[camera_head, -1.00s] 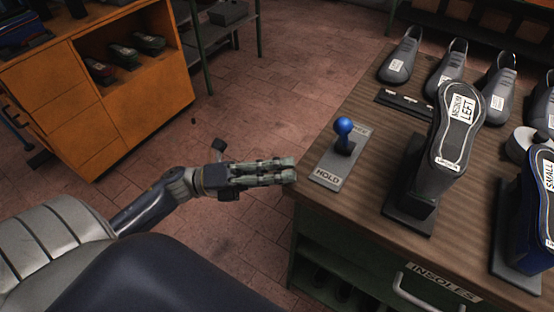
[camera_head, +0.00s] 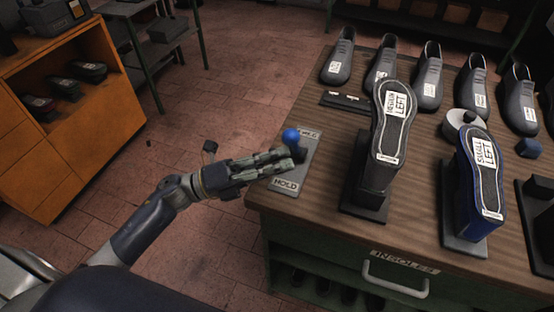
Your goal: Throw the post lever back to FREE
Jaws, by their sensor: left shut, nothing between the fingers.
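The post lever has a blue ball knob (camera_head: 291,137) on a dark stem. It stands on a grey plate (camera_head: 303,165) at the left edge of the bench. The plate reads HOLD at its near end; the label at its far end is partly hidden behind the knob. The knob leans toward the far end. My left gripper (camera_head: 298,160) is shut and empty, with its fingertips at the lever's stem just below the knob. I cannot tell whether they touch it. My right gripper is not in view.
Two shoe lasts on posts, marked MEDIUM LEFT (camera_head: 386,130) and SMALL LEFT (camera_head: 482,175), stand right of the lever. Grey shoes (camera_head: 382,72) line the back of the bench (camera_head: 330,215). An orange cabinet (camera_head: 95,130) stands at the left, with open floor between.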

